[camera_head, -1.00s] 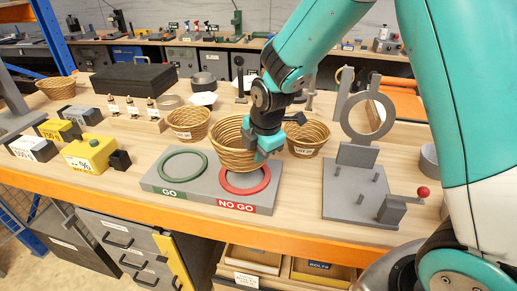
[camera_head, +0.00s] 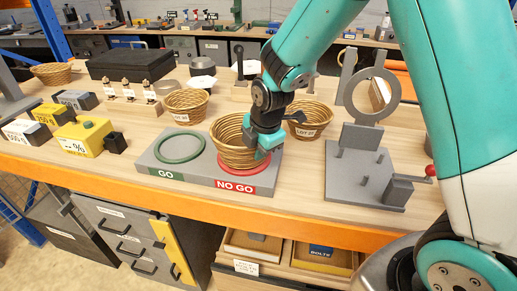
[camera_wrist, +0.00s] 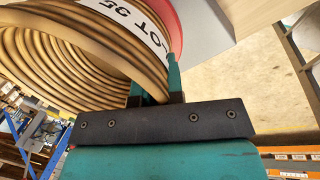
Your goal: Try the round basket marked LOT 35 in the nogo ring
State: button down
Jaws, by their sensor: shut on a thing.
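The round wicker basket (camera_head: 230,143) is held by its rim in my gripper (camera_head: 264,150), above the red NO GO ring (camera_head: 245,171). Its base overlaps the ring in the head view; I cannot tell whether it touches. In the wrist view, my gripper (camera_wrist: 155,95) is shut on the rim of the basket (camera_wrist: 50,55), and its white label (camera_wrist: 140,30) reads LOT 35. Part of the red ring shows behind the label. The green GO ring (camera_head: 180,147) lies empty to the left on the same grey block (camera_head: 160,162).
Two other wicker baskets (camera_head: 187,105) and (camera_head: 309,119) stand behind the block. A grey fixture (camera_head: 368,170) with an upright ring and red-knobbed lever stands to the right. Yellow and grey weights (camera_head: 84,138) sit at left. The bench's orange front edge (camera_head: 190,205) is close.

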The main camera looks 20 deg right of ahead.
jog(key=shift+f, duration=0.3)
jog(key=c, duration=1.2)
grip_release()
jog(key=shift+o, duration=0.2)
jog(key=b+v, duration=0.3)
jog(key=v, duration=1.5)
jog(key=s+a+f+m+g+y, duration=0.1)
jog(key=s+a+f+m, duration=0.1)
jog(key=s+m, duration=0.5)
jog(key=s+a+f+m+g+y, duration=0.1)
jog(key=s+a+m, duration=0.4)
jog(key=s, duration=0.8)
jog(key=shift+s+a+f+m+g+y, duration=0.25)
jog(key=shift+f+m+g+y, duration=0.2)
jog(key=shift+m+y, duration=0.4)
